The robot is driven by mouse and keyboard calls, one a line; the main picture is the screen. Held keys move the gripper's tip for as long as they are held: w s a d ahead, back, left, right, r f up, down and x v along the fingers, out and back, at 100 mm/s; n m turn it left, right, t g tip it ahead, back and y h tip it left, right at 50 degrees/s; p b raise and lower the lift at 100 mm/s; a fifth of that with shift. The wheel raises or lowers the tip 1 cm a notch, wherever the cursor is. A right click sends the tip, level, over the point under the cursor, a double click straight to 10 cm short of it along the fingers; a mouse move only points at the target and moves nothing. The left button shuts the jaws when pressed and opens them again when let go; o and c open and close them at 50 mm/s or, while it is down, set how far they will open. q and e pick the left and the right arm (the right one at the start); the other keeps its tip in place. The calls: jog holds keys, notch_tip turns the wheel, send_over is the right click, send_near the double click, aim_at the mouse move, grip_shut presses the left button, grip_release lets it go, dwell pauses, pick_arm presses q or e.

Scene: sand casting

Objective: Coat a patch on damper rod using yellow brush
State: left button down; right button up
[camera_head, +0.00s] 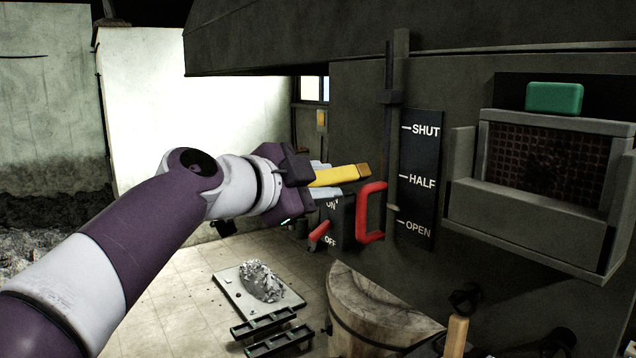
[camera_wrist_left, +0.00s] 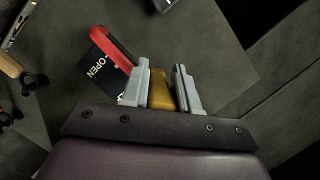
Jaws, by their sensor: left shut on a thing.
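The yellow brush (camera_head: 341,175) is in my left gripper (camera_head: 320,179), whose grey fingers are shut on it. It points to the right, toward the damper rod. In the left wrist view the brush (camera_wrist_left: 158,92) sits between both fingers (camera_wrist_left: 161,72). The damper rod (camera_head: 394,150) runs upright along the dark wall, beside the SHUT, HALF, OPEN scale. A red handle (camera_head: 373,212) is at its lower part, just right of and below the brush tip. The brush looks apart from the rod, but the depth gap is hard to judge. My right gripper is out of view.
The scale plate (camera_head: 419,185) is on the wall. A switch box with a red lever (camera_head: 319,235) is just below my left gripper. A grated box (camera_head: 545,185) with a green block (camera_head: 554,97) juts out at right. A round-fronted stand (camera_head: 375,300) is below.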

pick_arm(q)
jog(key=shift+w+a, duration=0.1)
jog(key=shift+w, duration=0.05)
jog(key=shift+w, duration=0.1)
jog(key=shift+w+d, duration=0.1)
jog(key=shift+d, duration=0.35)
jog(key=shift+w+d, duration=0.3)
jog(key=shift+d, duration=0.05)
